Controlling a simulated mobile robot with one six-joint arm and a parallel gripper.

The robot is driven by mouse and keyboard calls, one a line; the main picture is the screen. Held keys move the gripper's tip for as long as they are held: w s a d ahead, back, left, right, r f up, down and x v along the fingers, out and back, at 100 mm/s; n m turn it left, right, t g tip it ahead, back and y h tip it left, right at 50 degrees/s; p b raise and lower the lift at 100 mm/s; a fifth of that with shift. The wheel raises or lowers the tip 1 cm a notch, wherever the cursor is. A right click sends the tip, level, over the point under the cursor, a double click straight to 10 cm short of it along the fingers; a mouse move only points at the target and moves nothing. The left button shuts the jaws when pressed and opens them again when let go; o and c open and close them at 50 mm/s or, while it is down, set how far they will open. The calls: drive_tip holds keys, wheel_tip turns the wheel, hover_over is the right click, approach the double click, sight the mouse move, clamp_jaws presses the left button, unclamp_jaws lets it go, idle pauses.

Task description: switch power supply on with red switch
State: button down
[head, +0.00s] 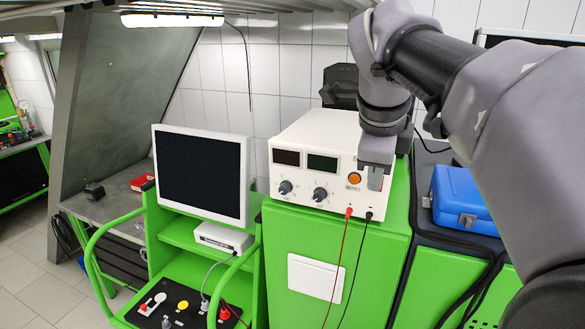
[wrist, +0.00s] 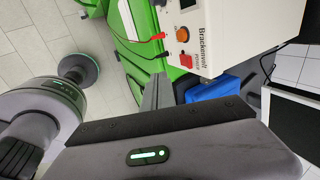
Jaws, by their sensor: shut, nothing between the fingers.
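The power supply (head: 310,150) is a white box on the green cabinet, with two dark displays, two knobs and an orange round button (head: 354,178). The orange button also shows in the wrist view (wrist: 182,32). The red switch (wrist: 186,61) shows beside it in the wrist view, near the "Brackenwolt" lettering. In the head view the switch is hidden behind my gripper (head: 375,182), which is in front of the right part of the panel. In the wrist view my gripper (wrist: 156,78) is shut and empty, its tips near the panel. I cannot tell whether they touch it.
A red and a black lead (head: 367,217) plug into the panel's lower edge and hang down the cabinet (head: 380,245). A blue case (head: 462,203) lies to the right. A monitor (head: 200,175) stands to the left above a green trolley with a control panel.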

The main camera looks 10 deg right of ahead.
drive_tip(key=w+d, duration=0.1)
drive_tip(key=w+d+f+p, duration=0.1)
drive_tip(key=w, duration=0.1)
drive_tip(key=w+d+f, duration=0.1)
drive_tip(key=shift+w+f+p, duration=0.2)
drive_tip(key=shift+f+p, duration=0.05)
drive_tip(key=shift+p, duration=0.1)
drive_tip(key=shift+s, duration=0.1)
